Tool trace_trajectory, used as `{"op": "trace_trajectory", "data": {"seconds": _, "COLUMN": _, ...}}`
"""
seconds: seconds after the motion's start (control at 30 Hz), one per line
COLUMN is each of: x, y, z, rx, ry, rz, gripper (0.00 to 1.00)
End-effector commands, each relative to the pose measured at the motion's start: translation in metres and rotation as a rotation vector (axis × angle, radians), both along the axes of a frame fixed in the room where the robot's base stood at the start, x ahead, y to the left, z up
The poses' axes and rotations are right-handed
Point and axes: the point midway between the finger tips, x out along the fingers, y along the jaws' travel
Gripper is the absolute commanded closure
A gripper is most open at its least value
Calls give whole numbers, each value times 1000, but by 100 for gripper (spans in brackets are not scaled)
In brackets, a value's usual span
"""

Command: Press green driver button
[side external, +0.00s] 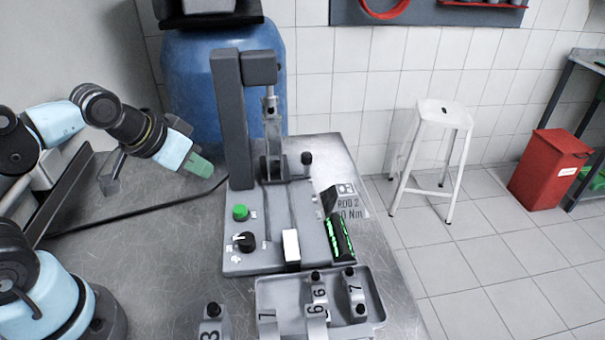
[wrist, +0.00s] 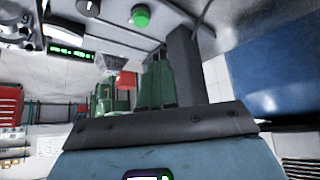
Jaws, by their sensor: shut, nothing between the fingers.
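The green driver button (side external: 240,212) sits on the left part of the grey fixture's base, just behind a black knob. It also shows in the wrist view (wrist: 141,16) near the top, uncovered. My gripper (side external: 201,166) is to the left of the fixture's upright column, above and behind the button and apart from it. Its green fingers are shut and empty. In the wrist view the fingers (wrist: 158,68) point up toward the fixture, below the button in the picture.
The fixture's dark column (side external: 232,120) stands right of my gripper. The black knob (side external: 244,242), a white rocker (side external: 291,246) and a green-lit display (side external: 340,238) share its base. A tray (side external: 262,290) with several numbered caps lies in front. Bare metal table lies left of the fixture.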

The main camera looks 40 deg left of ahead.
Motion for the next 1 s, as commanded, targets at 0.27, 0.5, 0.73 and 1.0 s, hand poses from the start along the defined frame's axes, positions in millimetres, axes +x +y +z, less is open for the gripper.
{"op": "trace_trajectory", "data": {"seconds": 0.27, "x": -2, "y": 1, "z": 1, "rx": 18, "ry": 7, "rz": -24, "gripper": 100}}
{"op": "trace_trajectory", "data": {"seconds": 0.5, "x": 1, "y": -1, "z": 6, "rx": 42, "ry": 45, "rz": -66, "gripper": 100}}
{"op": "trace_trajectory", "data": {"seconds": 0.73, "x": 14, "y": -8, "z": 22, "rx": 138, "ry": 205, "rz": -260, "gripper": 100}}
{"op": "trace_trajectory", "data": {"seconds": 1.0, "x": 32, "y": -19, "z": 38, "rx": 229, "ry": 418, "rz": -549, "gripper": 100}}
